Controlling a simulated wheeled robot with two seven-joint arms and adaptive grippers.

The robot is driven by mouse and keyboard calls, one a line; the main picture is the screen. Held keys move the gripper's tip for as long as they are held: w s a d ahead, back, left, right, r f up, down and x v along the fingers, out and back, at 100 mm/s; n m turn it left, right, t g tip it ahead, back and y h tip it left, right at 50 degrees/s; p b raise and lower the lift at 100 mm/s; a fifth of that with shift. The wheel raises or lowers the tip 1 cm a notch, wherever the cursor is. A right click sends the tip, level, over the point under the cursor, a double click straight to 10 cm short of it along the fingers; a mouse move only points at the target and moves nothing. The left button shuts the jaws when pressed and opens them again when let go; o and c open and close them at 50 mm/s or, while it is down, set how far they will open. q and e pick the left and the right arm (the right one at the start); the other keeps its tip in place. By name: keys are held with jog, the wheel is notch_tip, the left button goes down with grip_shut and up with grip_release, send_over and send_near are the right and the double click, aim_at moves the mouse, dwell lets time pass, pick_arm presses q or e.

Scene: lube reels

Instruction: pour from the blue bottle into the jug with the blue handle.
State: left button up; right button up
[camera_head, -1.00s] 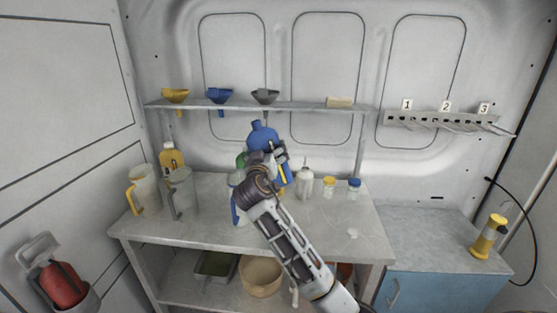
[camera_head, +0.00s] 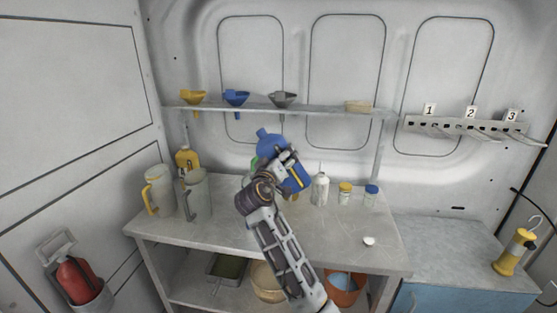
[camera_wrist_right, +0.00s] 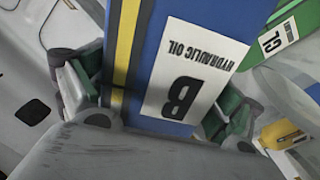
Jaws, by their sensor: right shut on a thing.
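The blue bottle (camera_head: 271,147) is held off the bench, its neck tilted up and to the left in the head view. My right gripper (camera_head: 283,168) is shut on it. In the right wrist view the pads of the right gripper (camera_wrist_right: 155,100) press both sides of the blue bottle (camera_wrist_right: 150,45), whose label reads "Hydraulic oil B". The jug with the blue handle cannot be made out now; my right arm covers the middle of the bench. A jug with a yellow handle (camera_head: 157,188) and one with a grey handle (camera_head: 196,194) stand at the left. My left gripper is out of view.
A green bottle (camera_wrist_right: 285,35) is close beside the blue one. A yellow bottle (camera_head: 187,160) stands behind the jugs. A white bottle (camera_head: 320,189) and small jars (camera_head: 345,192) stand right. Funnels (camera_head: 236,98) sit on the shelf above. The bench's front right (camera_head: 340,235) is mostly clear.

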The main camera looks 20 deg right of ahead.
jog(key=shift+s+r, duration=0.1)
jog(key=shift+r, duration=0.05)
jog(key=shift+n, duration=0.9)
jog(key=shift+f, duration=2)
jog(key=shift+a, duration=0.1)
jog(key=shift+s+f+n+p, duration=0.1)
jog(key=shift+f+n+p, duration=0.25)
jog(key=shift+f+n, duration=0.25)
